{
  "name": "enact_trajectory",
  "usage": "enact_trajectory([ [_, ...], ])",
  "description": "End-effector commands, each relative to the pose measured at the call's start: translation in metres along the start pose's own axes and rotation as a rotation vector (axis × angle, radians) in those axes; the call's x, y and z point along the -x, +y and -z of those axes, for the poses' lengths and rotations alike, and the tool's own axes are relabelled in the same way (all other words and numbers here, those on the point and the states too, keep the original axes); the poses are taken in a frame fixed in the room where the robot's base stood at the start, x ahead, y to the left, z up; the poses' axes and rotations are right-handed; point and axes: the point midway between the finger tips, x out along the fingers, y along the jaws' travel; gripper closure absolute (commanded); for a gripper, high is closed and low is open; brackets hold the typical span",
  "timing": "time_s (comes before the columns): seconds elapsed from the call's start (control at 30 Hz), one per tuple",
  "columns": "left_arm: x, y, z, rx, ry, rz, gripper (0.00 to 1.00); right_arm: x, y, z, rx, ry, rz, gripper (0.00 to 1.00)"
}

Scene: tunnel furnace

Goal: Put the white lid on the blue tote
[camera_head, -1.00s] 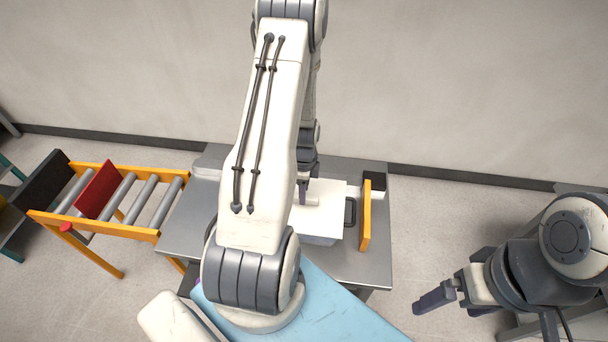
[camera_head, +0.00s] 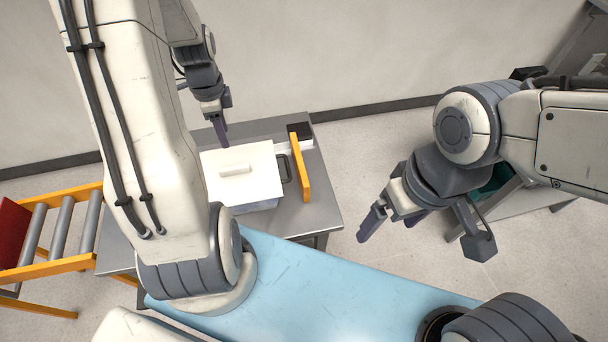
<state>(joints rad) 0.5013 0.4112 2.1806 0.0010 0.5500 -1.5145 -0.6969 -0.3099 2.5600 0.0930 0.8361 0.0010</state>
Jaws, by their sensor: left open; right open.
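The white lid (camera_head: 242,172), a flat plate with a raised bar handle, lies over the top of the blue tote (camera_head: 256,207) on the grey table. Only a strip of the tote's pale blue-grey front wall and a dark handle at its right side show. The lid looks level; I cannot tell whether it is fully seated. My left gripper (camera_head: 221,135) is open and empty, above the lid's back edge and apart from its handle. My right gripper (camera_head: 372,220) is open and empty, out to the right of the table.
A roller conveyor (camera_head: 60,232) with a red panel (camera_head: 14,235) is at the left.

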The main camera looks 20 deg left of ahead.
Motion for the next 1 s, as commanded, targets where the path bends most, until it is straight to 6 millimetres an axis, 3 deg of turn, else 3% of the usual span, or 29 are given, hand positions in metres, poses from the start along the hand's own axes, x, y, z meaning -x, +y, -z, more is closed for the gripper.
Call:
enact_trajectory([
  [0.17, 0.031, 0.033, 0.070, 0.042, 0.014, 0.014, 0.51, 0.000, 0.000, 0.000, 0.000, 0.000, 0.000, 0.08],
  [0.3, 0.064, 0.098, 0.136, 0.121, 0.036, 0.013, 0.51, 0.000, 0.000, 0.000, 0.000, 0.000, 0.000, 0.08],
  [0.43, 0.087, 0.171, 0.171, 0.204, 0.057, -0.003, 0.51, 0.000, 0.000, 0.000, 0.000, 0.000, 0.000, 0.08],
  [0.6, 0.105, 0.252, 0.180, 0.296, 0.069, -0.034, 0.51, 0.000, 0.000, 0.000, 0.000, 0.000, 0.000, 0.08],
  [0.7, 0.110, 0.281, 0.175, 0.335, 0.069, -0.049, 0.51, 0.000, 0.000, 0.000, 0.000, 0.000, 0.000, 0.08],
  [0.83, 0.112, 0.298, 0.171, 0.367, 0.066, -0.060, 0.51, 0.000, 0.000, 0.000, 0.000, 0.000, 0.000, 0.08],
  [1.0, 0.112, 0.301, 0.170, 0.378, 0.064, -0.062, 0.51, 0.000, 0.000, 0.000, 0.000, 0.000, 0.000, 0.08],
])
